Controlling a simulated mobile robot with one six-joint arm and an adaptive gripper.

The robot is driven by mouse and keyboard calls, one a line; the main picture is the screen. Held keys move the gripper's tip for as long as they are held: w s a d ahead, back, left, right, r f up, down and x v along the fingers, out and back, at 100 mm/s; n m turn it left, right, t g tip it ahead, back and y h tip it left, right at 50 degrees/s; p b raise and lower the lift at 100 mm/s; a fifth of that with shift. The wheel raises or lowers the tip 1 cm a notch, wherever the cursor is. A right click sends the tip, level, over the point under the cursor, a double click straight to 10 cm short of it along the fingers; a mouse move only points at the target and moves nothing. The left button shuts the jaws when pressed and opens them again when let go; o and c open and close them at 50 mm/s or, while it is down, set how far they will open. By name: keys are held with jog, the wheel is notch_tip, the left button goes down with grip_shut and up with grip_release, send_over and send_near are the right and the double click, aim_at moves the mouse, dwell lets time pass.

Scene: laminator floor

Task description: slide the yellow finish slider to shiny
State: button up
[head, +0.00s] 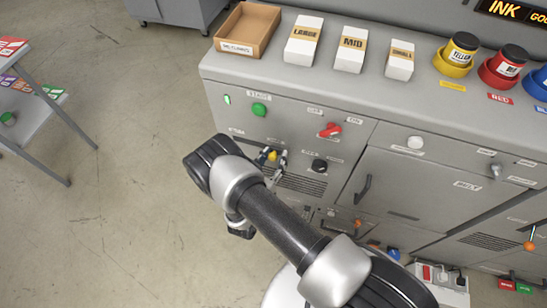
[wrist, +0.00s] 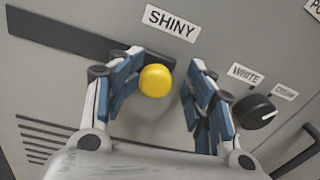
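The yellow finish slider (wrist: 155,81) is a round yellow knob below the SHINY label (wrist: 171,23) in the wrist view. The dark slot (wrist: 60,35) runs from the upper left toward it. The right end of the slot is partly hidden behind my fingers. My gripper (wrist: 165,66) is open, with one finger on each side of the knob. The left finger is very close to it, and I cannot tell whether they touch. A gap shows on the right. In the head view the yellow knob (head: 272,155) shows small between my fingers on the grey panel.
A black knob (wrist: 254,112) by the WHITE label is just right of my right finger. A green button (head: 259,109) and a red switch (head: 330,130) are above on the panel. A door handle (head: 363,189) sticks out at the right. Open floor lies left.

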jog(key=shift+f, duration=0.1)
jog(key=shift+s+a, duration=0.2)
jog(key=shift+s, duration=0.25)
jog(key=v, duration=1.1)
